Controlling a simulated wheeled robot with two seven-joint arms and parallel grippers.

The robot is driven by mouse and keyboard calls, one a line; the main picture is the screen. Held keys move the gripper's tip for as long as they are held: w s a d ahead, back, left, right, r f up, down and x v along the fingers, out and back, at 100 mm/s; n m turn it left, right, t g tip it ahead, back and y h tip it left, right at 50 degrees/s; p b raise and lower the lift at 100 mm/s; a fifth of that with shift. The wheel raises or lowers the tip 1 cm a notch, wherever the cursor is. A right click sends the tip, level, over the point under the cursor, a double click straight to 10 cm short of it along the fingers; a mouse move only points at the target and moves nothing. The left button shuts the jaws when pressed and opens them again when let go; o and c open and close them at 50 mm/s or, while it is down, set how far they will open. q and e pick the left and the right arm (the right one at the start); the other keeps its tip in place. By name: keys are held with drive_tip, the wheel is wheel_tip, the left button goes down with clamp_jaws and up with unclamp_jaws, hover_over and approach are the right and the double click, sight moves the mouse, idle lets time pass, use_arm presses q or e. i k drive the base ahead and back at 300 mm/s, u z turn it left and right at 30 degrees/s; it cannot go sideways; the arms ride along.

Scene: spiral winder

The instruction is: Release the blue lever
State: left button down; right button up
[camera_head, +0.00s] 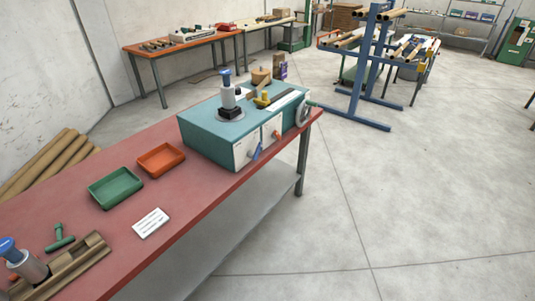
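The blue lever (255,152) is on the pale front panel of the teal winder box (205,140), near the box's lower front edge. It is small here and looks slanted; I cannot tell its exact position setting. An orange-red lever (277,135) sits to its right on the same front. A grey post with a blue cap (226,78) stands on top of the box, and a handwheel (303,114) is at its right end. Neither of my grippers is in view, and nothing touches the blue lever.
The box stands on a red-topped bench (190,195). A green tray (116,187), an orange tray (161,159) and a white card (150,223) lie to its left. A blue-capped cylinder (28,266) is by a wooden holder (78,264). The floor at right is clear before a blue rack (357,95).

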sight(260, 145)
drive_tip(key=z, duration=0.5)
drive_tip(key=k, duration=0.7)
drive_tip(key=z, duration=1.1)
drive_tip(key=k, duration=0.7)
drive_tip(key=z, duration=0.4)
drive_tip(key=i, duration=2.1)
drive_tip(key=u, duration=0.35)
drive_tip(key=i, duration=2.2)
drive_tip(key=u, duration=1.25)
drive_tip(key=i, duration=1.2)
drive_tip(key=u, duration=1.7)
drive_tip(key=i, duration=0.65)
drive_tip(key=u, duration=0.35)
